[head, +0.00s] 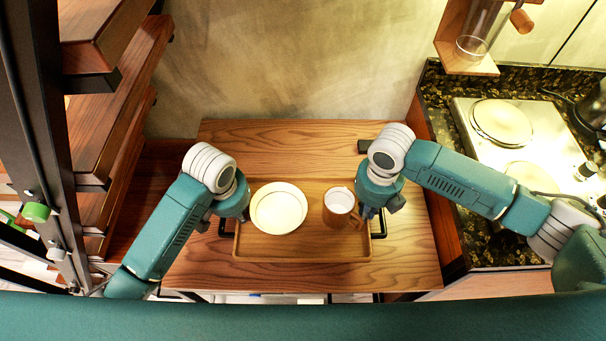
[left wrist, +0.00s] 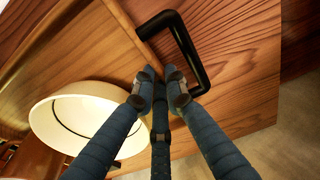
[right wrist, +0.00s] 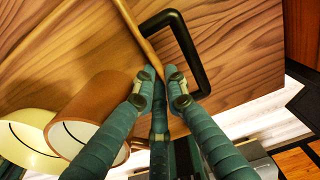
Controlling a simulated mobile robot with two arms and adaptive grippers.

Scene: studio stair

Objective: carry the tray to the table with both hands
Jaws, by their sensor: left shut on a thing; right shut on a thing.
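The wooden tray (head: 300,247) lies over the wooden table (head: 270,135), with a black handle at each end. I cannot tell whether it touches the tabletop. A cream bowl (head: 279,208) stands on its left half and a brown mug (head: 341,207) on its right half, both upright. My left gripper (head: 237,213) is shut on the tray at its left end, by the black handle (left wrist: 183,45). My right gripper (head: 371,211) is shut on the tray at its right end, by the other handle (right wrist: 187,45). The fingers partly hide both grips.
A small dark object (head: 364,146) lies at the table's back right. Wooden stairs (head: 115,110) rise at the left. A dark stone counter with a hob (head: 520,135) stands at the right. The wall is behind the table. Bare tabletop shows behind the tray.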

